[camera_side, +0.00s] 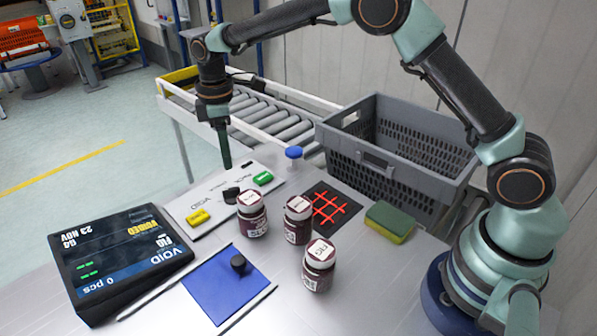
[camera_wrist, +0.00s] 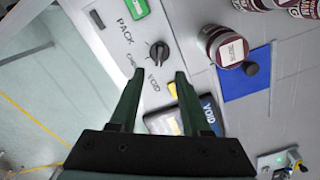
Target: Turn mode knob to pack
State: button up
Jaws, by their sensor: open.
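The black mode knob (camera_side: 231,195) sits on a pale panel (camera_side: 180,207). In the wrist view the knob (camera_wrist: 159,51) lies just beyond my fingertips, with the words PACK, CHECK and VOID printed beside it. Its pointer direction is too small to tell surely. A green button (camera_wrist: 133,9) is near PACK and a yellow button (camera_wrist: 172,88) near VOID. The tilted display (camera_side: 125,255) reads VOID and 0 pcs. My gripper (camera_wrist: 156,78) is open and empty, its fingers apart and not around the knob. In the side view my gripper (camera_side: 226,160) points down above the panel's far edge.
Three lidded jars (camera_side: 298,220) stand right of the panel, one close to the knob. A blue mat (camera_side: 215,285) with a black peg lies in front. A sponge (camera_side: 389,222), grey crate (camera_side: 400,185), blue button (camera_side: 294,153) and roller conveyor (camera_side: 270,120) are farther off.

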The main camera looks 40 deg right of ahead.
aim_at(233, 188)
notch_tip(233, 188, down, 10)
jog(key=shift+r, duration=0.1)
dwell(0.4)
grip_shut()
